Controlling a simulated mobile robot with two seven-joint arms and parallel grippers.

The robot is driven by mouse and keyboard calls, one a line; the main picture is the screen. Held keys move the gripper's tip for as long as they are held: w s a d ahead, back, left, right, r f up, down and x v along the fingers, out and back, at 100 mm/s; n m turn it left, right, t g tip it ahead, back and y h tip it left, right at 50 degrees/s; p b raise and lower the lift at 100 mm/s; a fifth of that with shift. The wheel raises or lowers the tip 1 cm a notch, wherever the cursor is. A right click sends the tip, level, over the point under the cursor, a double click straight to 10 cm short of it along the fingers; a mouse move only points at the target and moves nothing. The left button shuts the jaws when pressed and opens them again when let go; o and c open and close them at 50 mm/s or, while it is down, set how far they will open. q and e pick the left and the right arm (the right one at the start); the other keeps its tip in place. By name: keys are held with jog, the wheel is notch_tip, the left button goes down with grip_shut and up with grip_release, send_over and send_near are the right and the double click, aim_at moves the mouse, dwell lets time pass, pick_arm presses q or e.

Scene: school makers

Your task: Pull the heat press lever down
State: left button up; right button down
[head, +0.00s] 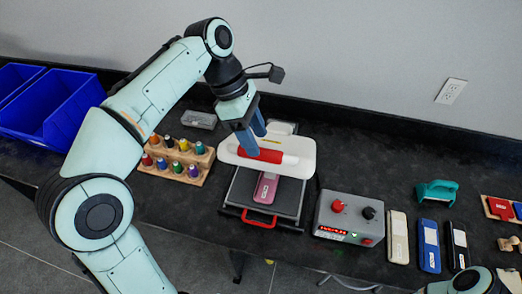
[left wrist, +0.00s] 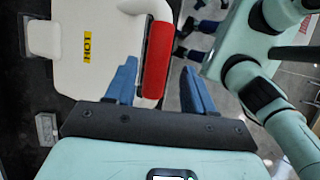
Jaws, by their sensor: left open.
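The heat press has a white upper plate (head: 303,163) with a red lever handle (head: 272,155) across its top. The plate sits above a dark lower bed (head: 291,197), with a pink item (head: 266,188) partly under it. My left gripper (head: 253,135) is open over the handle, its blue fingers pointing down. In the left wrist view the red handle (left wrist: 157,55) lies between the two open fingers (left wrist: 160,85), nearer the left one. I cannot tell whether a finger touches it. The white plate (left wrist: 95,45) there bears a yellow HOT label. My right gripper is not in view.
A grey control box (head: 350,220) with knobs stands right of the press. Several slim cases, including a blue one (head: 429,246), lie beyond it. A wooden rack of bottles (head: 177,160) stands left of the press. Blue bins (head: 52,105) are at far left. A wall runs behind.

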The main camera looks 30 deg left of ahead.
aim_at(262, 150)
pick_arm(q)
jog(key=x, duration=0.3)
jog(key=shift+b, duration=0.3)
jog(key=shift+w+d+f, duration=0.1)
jog(key=shift+d+f, duration=0.1)
jog(key=shift+f, duration=0.2)
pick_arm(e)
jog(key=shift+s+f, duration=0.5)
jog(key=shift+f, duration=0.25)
